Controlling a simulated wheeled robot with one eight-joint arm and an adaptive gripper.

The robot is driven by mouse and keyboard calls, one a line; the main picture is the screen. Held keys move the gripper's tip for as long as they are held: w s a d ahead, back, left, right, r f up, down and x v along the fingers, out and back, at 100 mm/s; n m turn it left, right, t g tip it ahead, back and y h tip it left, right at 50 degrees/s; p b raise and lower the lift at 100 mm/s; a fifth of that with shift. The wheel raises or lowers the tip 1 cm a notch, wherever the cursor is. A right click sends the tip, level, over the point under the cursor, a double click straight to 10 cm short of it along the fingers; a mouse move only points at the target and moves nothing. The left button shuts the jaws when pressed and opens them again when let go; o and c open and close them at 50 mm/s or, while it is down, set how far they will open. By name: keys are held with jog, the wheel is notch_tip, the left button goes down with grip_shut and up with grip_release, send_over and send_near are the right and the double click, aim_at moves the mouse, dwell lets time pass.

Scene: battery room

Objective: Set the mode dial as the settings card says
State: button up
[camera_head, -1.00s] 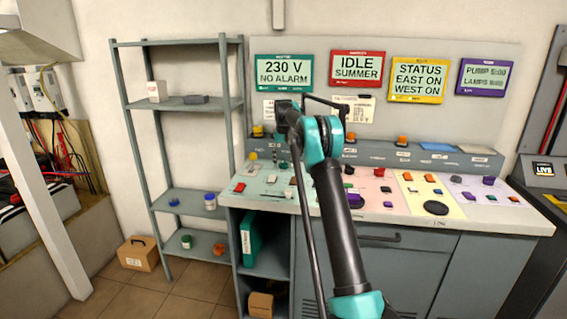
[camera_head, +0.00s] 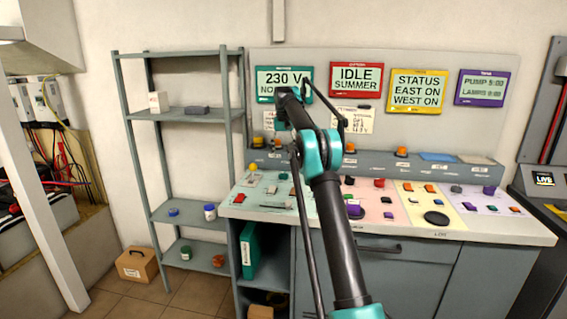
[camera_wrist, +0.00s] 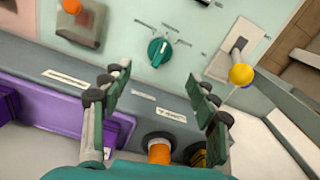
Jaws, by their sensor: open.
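A green dial knob (camera_wrist: 158,51) sits on the pale green panel in the wrist view, with small labels around it too small to read. I cannot tell for sure that it is the mode dial. My gripper (camera_wrist: 161,80) is open and empty, its fingers either side of the dial in the picture and apart from it. White cards hang on the wall; one card (camera_head: 358,121) is right of my arm, its text unreadable. Another card (camera_head: 269,120) is left, partly hidden. My arm hides part of the teal display (camera_head: 270,82) and of the console.
A lever with a yellow ball (camera_wrist: 240,75) stands right of the dial. An orange button (camera_wrist: 159,152) and a purple block (camera_wrist: 80,115) are near the fingers. The console (camera_head: 470,228) carries several other coloured controls. A grey shelf (camera_head: 190,114) stands left.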

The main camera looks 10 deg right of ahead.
jog(key=shift+r, duration=0.95)
jog(key=s+d+f+t, duration=0.1)
jog(key=s+f, duration=0.1)
jog(key=s, duration=0.9)
jog(key=s+d+f+t, duration=0.1)
jog(key=s+d+f, duration=0.1)
jog(key=s, duration=0.8)
jog(key=s+f, duration=0.6)
jog(key=s, duration=0.5)
jog(key=s+f+n+t, duration=0.1)
jog(key=s+f, duration=0.5)
jog(key=s, duration=0.6)
jog(key=s+f+t, duration=0.1)
jog(key=s+f, duration=0.5)
jog(key=s, duration=0.6)
jog(key=shift+s+d+f, duration=0.15)
jog(key=shift+d+f, duration=0.15)
jog(key=shift+d, duration=0.1)
